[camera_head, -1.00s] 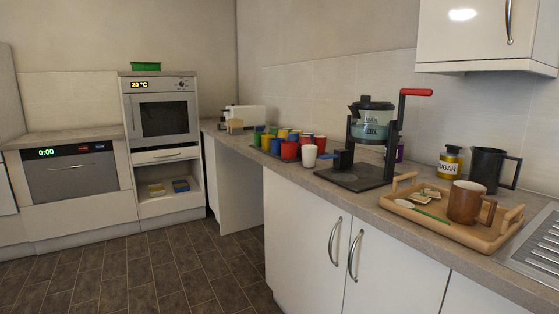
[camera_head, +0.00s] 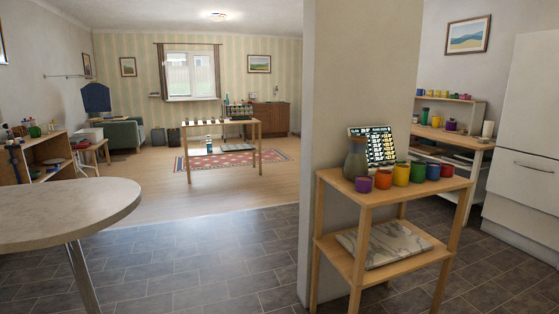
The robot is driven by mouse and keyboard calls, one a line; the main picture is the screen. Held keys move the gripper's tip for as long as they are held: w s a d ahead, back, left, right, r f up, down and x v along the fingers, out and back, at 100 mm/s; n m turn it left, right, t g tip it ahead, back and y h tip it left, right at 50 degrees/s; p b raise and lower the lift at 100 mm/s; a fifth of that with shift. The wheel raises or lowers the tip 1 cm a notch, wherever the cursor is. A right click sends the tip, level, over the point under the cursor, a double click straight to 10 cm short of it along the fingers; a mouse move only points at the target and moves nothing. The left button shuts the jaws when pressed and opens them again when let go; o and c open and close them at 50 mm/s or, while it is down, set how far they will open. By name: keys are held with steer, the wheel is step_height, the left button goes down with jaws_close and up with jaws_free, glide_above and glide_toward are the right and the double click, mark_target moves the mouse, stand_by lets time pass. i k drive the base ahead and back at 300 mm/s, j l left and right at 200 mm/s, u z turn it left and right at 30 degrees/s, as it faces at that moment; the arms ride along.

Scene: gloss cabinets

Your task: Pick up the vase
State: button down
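A grey-green, vase-like vessel (camera_head: 356,161) stands upright at the left end of the top board of a small wooden shelf (camera_head: 390,196) against a pillar. It looks like the vase. A row of coloured cups, such as the yellow cup (camera_head: 401,174), stands to its right, and a purple cup (camera_head: 363,184) stands just in front of its base. A dark display board with rows of figures (camera_head: 379,146) is behind it and to its right. My gripper is not in view.
A round-ended table (camera_head: 60,205) is at the left. The dark tiled floor (camera_head: 200,265) between it and the shelf is clear. The pillar (camera_head: 345,80) rises behind the shelf. A longer wooden table (camera_head: 222,128) and a patterned rug (camera_head: 235,162) are farther back.

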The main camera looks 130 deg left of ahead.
mark_target(355, 163)
steer(key=u, duration=3.15)
steer(key=i+j, duration=0.15)
steer(key=i, duration=0.15)
steer(key=i+j+u, duration=0.25)
steer(key=i, duration=0.3)
steer(key=i+u, duration=0.3)
steer(key=i, duration=0.3)
